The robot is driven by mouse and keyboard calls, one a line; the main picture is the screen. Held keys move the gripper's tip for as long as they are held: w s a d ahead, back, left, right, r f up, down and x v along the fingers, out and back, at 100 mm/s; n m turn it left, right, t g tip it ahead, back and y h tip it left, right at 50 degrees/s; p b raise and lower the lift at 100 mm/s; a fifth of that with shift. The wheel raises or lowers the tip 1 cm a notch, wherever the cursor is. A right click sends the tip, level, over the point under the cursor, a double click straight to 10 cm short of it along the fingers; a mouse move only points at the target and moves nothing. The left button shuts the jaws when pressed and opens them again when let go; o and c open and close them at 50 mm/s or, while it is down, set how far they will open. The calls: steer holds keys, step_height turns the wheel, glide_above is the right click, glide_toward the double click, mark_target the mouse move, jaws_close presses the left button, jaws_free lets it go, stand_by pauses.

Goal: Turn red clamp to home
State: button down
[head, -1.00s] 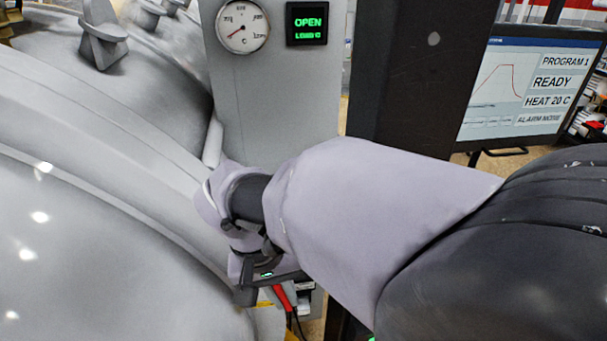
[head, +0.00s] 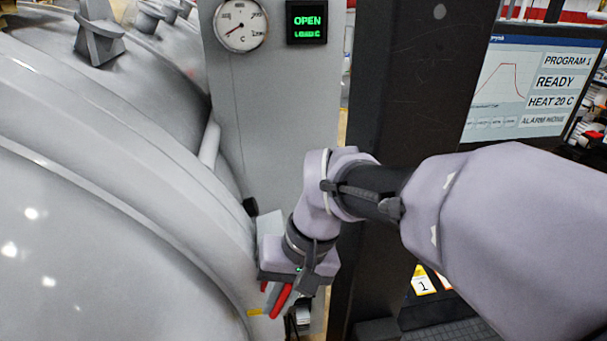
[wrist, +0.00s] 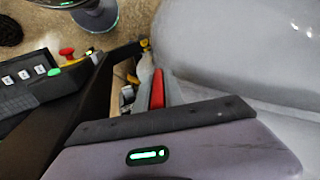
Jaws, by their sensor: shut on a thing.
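The red clamp (head: 281,300) shows in the head view below my gripper, beside the rim of the big grey furnace door. It also shows in the wrist view as a red bar (wrist: 157,88) just past the gripper's edge. My gripper (head: 284,285) points down and is shut on the red clamp.
The rounded grey furnace vessel (head: 110,230) fills the left side. A dark post (head: 410,90) stands right of my gripper. A monitor (head: 530,85) reads READY, and a small display (head: 307,22) reads OPEN. A keypad console (wrist: 35,85) shows in the wrist view.

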stand_by(0.4)
steer(key=c, duration=1.4)
jaws_free()
steer(key=shift+c, duration=0.2)
steer(key=shift+r, duration=0.3)
step_height(320, 180, up, 3)
steer(key=shift+r, duration=0.15)
steer(key=s+d+r+b, duration=0.1)
steer(key=s+d, duration=0.7)
steer(key=s, duration=0.5)
steer(key=shift+s+d, duration=0.3)
